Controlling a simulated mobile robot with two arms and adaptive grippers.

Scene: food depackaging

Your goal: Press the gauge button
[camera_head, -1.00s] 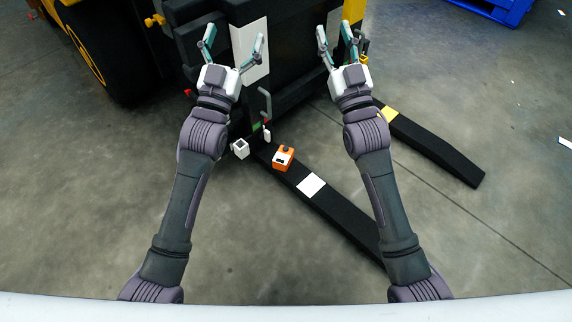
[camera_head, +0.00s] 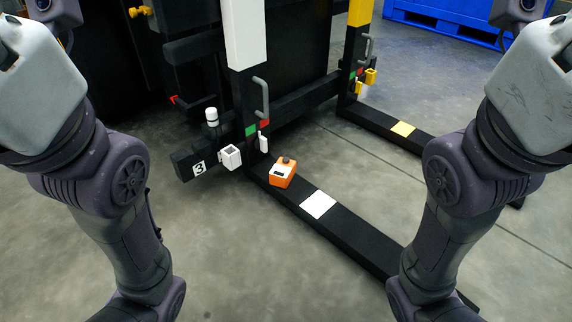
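A small orange box with a pale top face and a dark knob (camera_head: 283,172) sits on the black floor beam at the centre; it looks like the gauge, with the knob as its likely button. My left arm rises along the left edge and my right arm along the right edge. Both grippers are outside the picture, so their fingers are hidden. Neither arm touches the orange box in this view.
The black beam (camera_head: 350,232) carries a white square (camera_head: 318,204). A black frame with a white panel (camera_head: 245,35), a grey handle (camera_head: 261,97) and a white square holder (camera_head: 230,157) stands behind. A blue pallet (camera_head: 440,18) is at the back. Grey floor is clear in front.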

